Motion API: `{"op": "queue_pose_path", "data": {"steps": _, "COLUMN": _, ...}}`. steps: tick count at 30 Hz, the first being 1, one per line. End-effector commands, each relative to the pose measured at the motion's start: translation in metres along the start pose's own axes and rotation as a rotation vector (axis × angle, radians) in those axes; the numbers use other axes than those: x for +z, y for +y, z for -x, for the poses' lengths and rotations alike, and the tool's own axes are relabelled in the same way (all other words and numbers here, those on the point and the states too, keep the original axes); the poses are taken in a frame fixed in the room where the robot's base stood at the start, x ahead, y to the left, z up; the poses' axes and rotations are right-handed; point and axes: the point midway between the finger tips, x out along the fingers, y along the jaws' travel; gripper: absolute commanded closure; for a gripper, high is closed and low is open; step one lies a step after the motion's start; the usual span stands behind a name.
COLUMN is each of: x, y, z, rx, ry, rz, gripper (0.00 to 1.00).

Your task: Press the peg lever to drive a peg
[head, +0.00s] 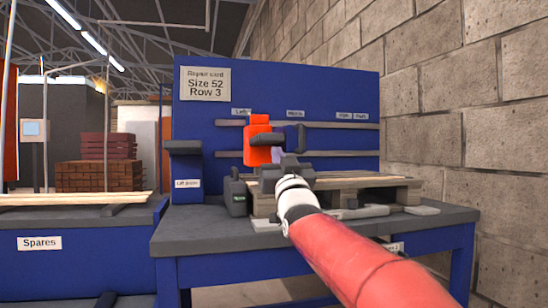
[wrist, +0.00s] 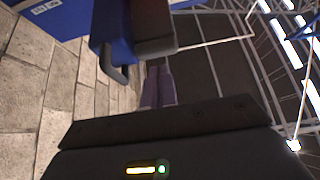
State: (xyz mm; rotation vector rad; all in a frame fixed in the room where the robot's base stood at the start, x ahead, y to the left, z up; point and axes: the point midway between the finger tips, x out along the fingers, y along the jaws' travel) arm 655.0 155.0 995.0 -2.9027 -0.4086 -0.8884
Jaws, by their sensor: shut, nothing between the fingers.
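An orange carriage (head: 258,140) with a dark block on its front hangs on the rails of the blue back panel. To its right is a dark blue unit (head: 294,137). My gripper (head: 277,155) is raised in front of the panel, just below and right of the carriage's dark block; contact cannot be told. No peg can be made out.
A wooden pallet (head: 365,181) lies on the grey bench (head: 190,232) under my arm. A dark green box (head: 236,197) stands at its left. A "Size 52 Row 3" card (head: 205,84) is on the panel. A block wall (head: 425,120) bounds the right; a spares bench (head: 75,220) is left.

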Motion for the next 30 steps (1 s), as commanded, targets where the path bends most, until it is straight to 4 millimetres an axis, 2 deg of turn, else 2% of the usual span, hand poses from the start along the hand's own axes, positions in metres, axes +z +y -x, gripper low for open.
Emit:
{"op": "queue_pose_path", "data": {"steps": 1, "x": 0.001, "y": 0.0, "z": 0.013, "rx": 0.001, "ry": 0.001, "rz": 0.001, "gripper": 1.0}}
{"op": "queue_pose_path", "data": {"steps": 3, "x": 0.001, "y": 0.001, "z": 0.025, "rx": 0.001, "ry": 0.003, "rz": 0.001, "gripper": 1.0}}
{"op": "queue_pose_path", "data": {"steps": 9, "x": 0.002, "y": 0.0, "z": 0.049, "rx": 0.001, "ry": 0.004, "rz": 0.0, "gripper": 1.0}}
{"op": "queue_pose_path", "data": {"steps": 23, "x": 0.001, "y": 0.001, "z": 0.055, "rx": 0.001, "ry": 0.004, "rz": 0.001, "gripper": 1.0}}
{"op": "queue_pose_path", "data": {"steps": 27, "x": -0.001, "y": 0.009, "z": 0.065, "rx": 0.02, "ry": -0.094, "rz": 0.012, "gripper": 1.0}}
{"op": "queue_pose_path", "data": {"steps": 29, "x": 0.001, "y": 0.017, "z": 0.079, "rx": 0.04, "ry": -0.194, "rz": 0.022, "gripper": 1.0}}
{"op": "queue_pose_path", "data": {"steps": 30, "x": 0.004, "y": 0.023, "z": 0.093, "rx": 0.057, "ry": -0.279, "rz": 0.029, "gripper": 1.0}}
